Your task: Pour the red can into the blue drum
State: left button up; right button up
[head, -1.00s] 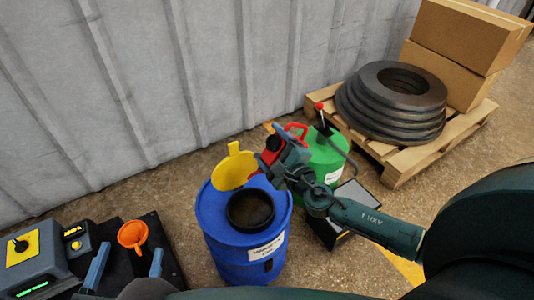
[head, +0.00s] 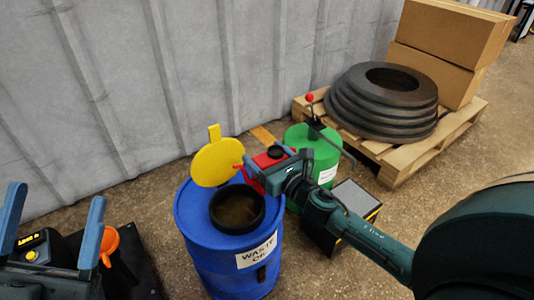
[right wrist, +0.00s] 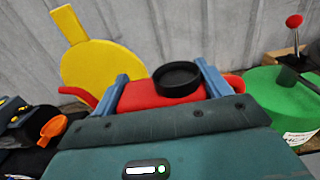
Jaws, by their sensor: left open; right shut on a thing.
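The blue drum (head: 215,262) stands upright with a "WASTE OIL" label. Its yellow lid (head: 217,163) is raised, and its round black opening (head: 236,208) shows dark brown inside. My right gripper (head: 272,172) is shut on the red can (head: 266,159), just right of the lid and above the drum's right rear edge. In the right wrist view, the red can (right wrist: 135,97) sits between the blue fingers, with a round black cap or mouth (right wrist: 178,78) on top. My left gripper (head: 57,197) is open and empty at the lower left, left of the drum.
A green can (head: 318,150) with a red-knobbed lever stands right of the drum, beside a black box (head: 352,205). A pallet (head: 385,160) holds tyre-like rings (head: 385,105) and cartons (head: 450,45). An orange funnel (head: 108,245) is behind my left gripper.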

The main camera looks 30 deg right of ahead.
notch_tip(320, 180, up, 4)
jog(key=p, duration=0.3)
jog(key=shift+r+p, duration=0.45)
jog(key=shift+p, duration=0.15)
pick_arm(q)
notch_tip(320, 180, down, 6)
jog(key=s+n+g+y, duration=0.1)
jog(key=n+g+y, duration=0.1)
jog(key=n+y, duration=0.3)
jog(key=shift+d, duration=0.3)
pick_arm(e)
jog(key=shift+r, duration=0.2)
